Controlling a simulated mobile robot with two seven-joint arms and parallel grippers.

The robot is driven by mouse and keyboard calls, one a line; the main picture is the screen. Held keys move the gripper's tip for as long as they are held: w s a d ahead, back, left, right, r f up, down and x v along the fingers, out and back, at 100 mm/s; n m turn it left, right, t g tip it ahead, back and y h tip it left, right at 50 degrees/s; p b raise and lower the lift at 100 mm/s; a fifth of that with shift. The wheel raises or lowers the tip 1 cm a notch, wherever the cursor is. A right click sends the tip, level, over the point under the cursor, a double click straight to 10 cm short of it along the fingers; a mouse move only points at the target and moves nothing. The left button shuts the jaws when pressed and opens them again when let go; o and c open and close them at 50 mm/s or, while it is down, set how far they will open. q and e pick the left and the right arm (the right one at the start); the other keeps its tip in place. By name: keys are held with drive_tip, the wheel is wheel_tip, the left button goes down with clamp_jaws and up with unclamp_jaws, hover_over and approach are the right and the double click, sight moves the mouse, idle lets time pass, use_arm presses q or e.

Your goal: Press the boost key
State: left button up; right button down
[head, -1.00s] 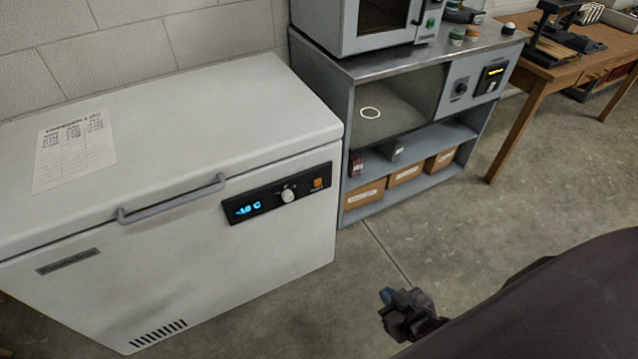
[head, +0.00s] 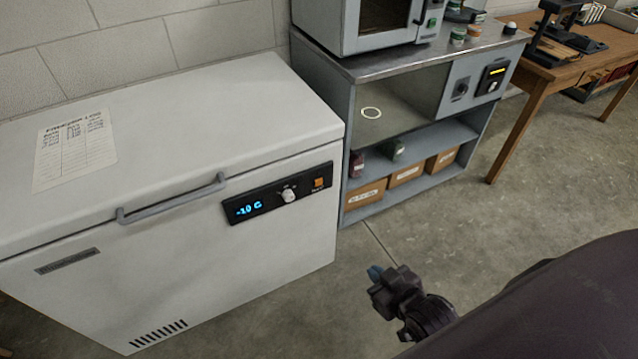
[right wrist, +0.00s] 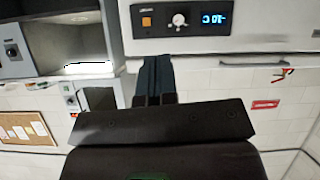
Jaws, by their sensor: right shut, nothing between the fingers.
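The orange boost key (head: 319,183) is at the right end of the black control panel (head: 262,206) on the white freezer's front. A white knob (head: 288,196) and a blue display (head: 248,208) sit left of it. In the right wrist view, which is upside down, the orange key (right wrist: 147,22) shows just beyond my right gripper (right wrist: 155,60). My right gripper (head: 375,273) is shut and empty, in front of the freezer, lower and to the right of the key in the head view, apart from it. My left gripper is not in view.
The freezer lid handle (head: 170,199) sticks out left of the panel. A grey workbench (head: 396,127) with boxes on its lower shelf stands right of the freezer. A wooden table (head: 545,77) is farther right. The floor (head: 470,230) between is clear.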

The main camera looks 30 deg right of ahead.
sight(319, 182)
drive_tip(key=w+a+n+y+b, duration=0.1)
drive_tip(key=w+a+n+y, duration=0.15)
drive_tip(key=w, duration=0.75)
drive_tip(key=w+a+n+y+b, duration=0.15)
drive_tip(key=w+n, duration=0.25)
drive_tip(key=w, duration=0.5)
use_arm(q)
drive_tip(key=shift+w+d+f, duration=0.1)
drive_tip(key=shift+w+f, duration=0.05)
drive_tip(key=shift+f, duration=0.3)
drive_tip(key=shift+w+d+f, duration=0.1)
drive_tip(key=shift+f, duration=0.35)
use_arm(e)
drive_tip(key=w+d+f+g+h, duration=0.1)
drive_tip(key=w+d+f+g, duration=0.2)
drive_tip(key=d+f, duration=0.4)
drive_tip(key=shift+w+d+f+m, duration=0.3)
drive_tip(key=shift+d+f+m, duration=0.1)
drive_tip(key=shift+d, duration=0.4)
use_arm(q)
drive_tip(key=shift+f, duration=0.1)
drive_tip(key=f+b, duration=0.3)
drive_tip(key=b, duration=0.1)
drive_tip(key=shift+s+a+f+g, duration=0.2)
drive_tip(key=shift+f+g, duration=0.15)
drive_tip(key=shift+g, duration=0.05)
use_arm(e)
drive_tip(key=w, duration=0.9)
drive_tip(key=shift+a, duration=0.15)
